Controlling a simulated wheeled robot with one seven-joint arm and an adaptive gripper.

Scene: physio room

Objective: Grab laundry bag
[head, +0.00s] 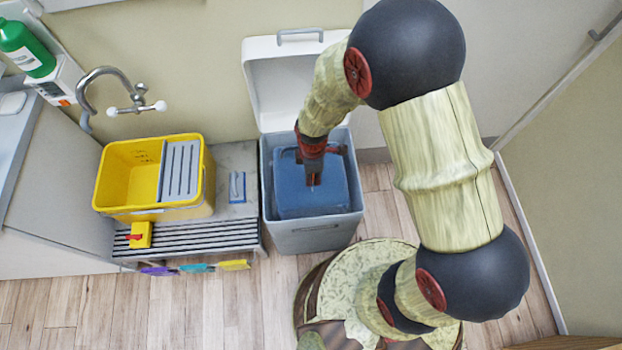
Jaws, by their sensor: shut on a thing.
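A blue laundry bag (290,200) sits inside a grey bin (310,238) whose white lid (290,85) stands open against the wall. My gripper (314,182) points down into the bin over the middle of the bag. It is shut on the bag. The fingertips and the exact place of the grip are small and partly hidden. The bag is still within the bin's rim.
A yellow bucket (117,205) with a grey wringer stands on a slatted rack (190,236) left of the bin. A tap (130,95) is above it, and a green bottle (25,45) is at the upper left. Wooden floor (210,305) is clear in front.

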